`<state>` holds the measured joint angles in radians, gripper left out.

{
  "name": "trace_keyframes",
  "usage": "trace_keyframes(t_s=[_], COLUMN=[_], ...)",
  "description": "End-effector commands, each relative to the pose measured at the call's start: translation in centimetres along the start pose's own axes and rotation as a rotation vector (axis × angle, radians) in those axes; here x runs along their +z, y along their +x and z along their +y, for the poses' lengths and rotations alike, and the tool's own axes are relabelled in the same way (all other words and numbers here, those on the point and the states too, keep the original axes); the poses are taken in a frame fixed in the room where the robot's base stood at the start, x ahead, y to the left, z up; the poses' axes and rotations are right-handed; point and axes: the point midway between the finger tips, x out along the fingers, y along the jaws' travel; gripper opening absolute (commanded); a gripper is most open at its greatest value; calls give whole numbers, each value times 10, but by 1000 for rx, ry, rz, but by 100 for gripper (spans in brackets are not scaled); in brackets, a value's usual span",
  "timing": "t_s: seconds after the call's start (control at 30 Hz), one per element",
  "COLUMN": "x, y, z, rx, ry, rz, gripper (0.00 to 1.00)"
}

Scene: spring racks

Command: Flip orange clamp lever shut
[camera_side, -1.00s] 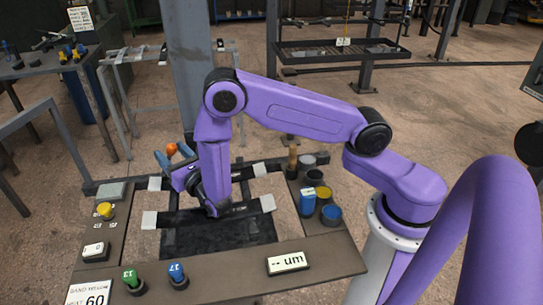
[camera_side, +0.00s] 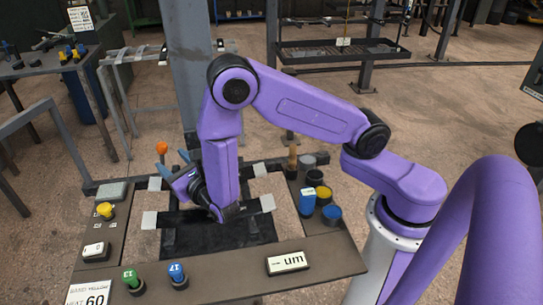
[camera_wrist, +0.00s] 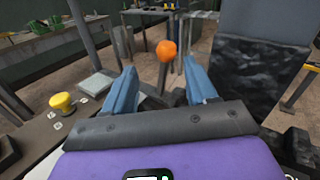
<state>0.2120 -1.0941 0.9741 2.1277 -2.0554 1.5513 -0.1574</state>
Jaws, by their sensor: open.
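The orange clamp lever shows as a round orange knob (camera_side: 161,148) near the far left of the rack frame, and it stands upright. In the wrist view the knob (camera_wrist: 166,50) sits on a dark stem, ahead of and between the two blue fingers. My gripper (camera_side: 174,163) is open, with its fingertips close to the lever. In the wrist view the gripper (camera_wrist: 163,88) has nothing between its fingers that I can see held. Whether a finger touches the stem I cannot tell. The clamp's base is partly hidden by my gripper.
A yellow button (camera_side: 105,210) and a grey block (camera_side: 111,190) are on the left rail. Green (camera_side: 130,278) and blue (camera_side: 177,273) knobs and a display (camera_side: 288,263) line the front board. Several small pots stand at right. A grey column (camera_side: 190,70) rises behind the lever.

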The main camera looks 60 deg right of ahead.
Motion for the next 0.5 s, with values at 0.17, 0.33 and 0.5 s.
trace_keyframes(t_s=[0.17, 0.33, 0.5], x=[0, 0, 0], y=[-32, -61, -90], z=[2, 1, 1], rx=[6, 6, 6], ry=[-3, -2, -2], rz=[0, -1, -2], gripper=[57, 57, 57])
